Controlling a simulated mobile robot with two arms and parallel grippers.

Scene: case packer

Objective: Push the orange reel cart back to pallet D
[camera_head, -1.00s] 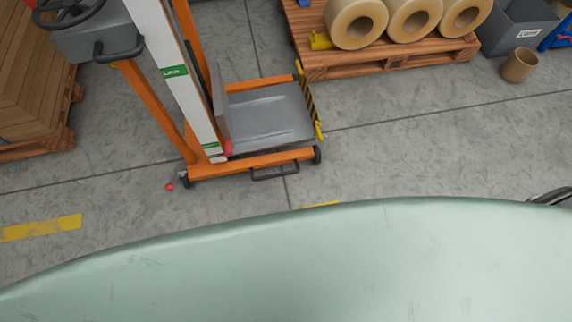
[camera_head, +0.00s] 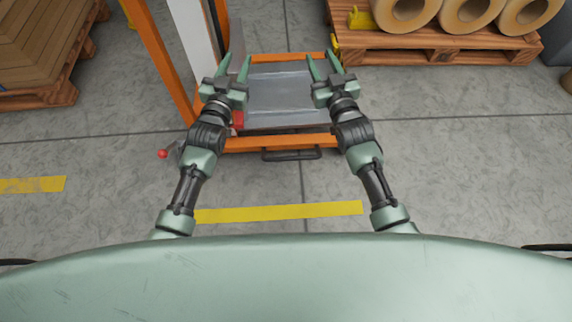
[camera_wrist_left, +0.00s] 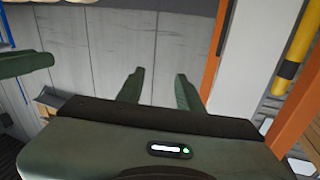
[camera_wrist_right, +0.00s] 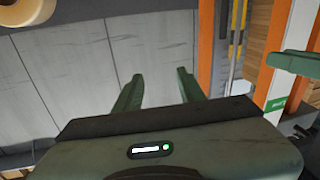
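The orange reel cart (camera_head: 236,143) stands on the floor in front of me, with an orange frame, a white mast (camera_head: 193,30) and a grey platform (camera_head: 285,93). My left gripper (camera_head: 231,66) is open and empty over the platform's left side, near the mast. My right gripper (camera_head: 324,66) is open and empty over its right side. Their fingers show apart in the left wrist view (camera_wrist_left: 160,88) and right wrist view (camera_wrist_right: 159,90). I cannot tell whether either touches the cart. A pallet (camera_head: 430,45) with pale reels (camera_head: 470,12) stands beyond it to the right; no letter is readable.
A wooden pallet with stacked brown boards (camera_head: 35,45) stands at the upper left. A yellow floor stripe (camera_head: 280,212) runs between me and the cart. The floor right of the cart (camera_head: 460,150) is clear. A small red ball-like end (camera_head: 162,154) shows left of the cart.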

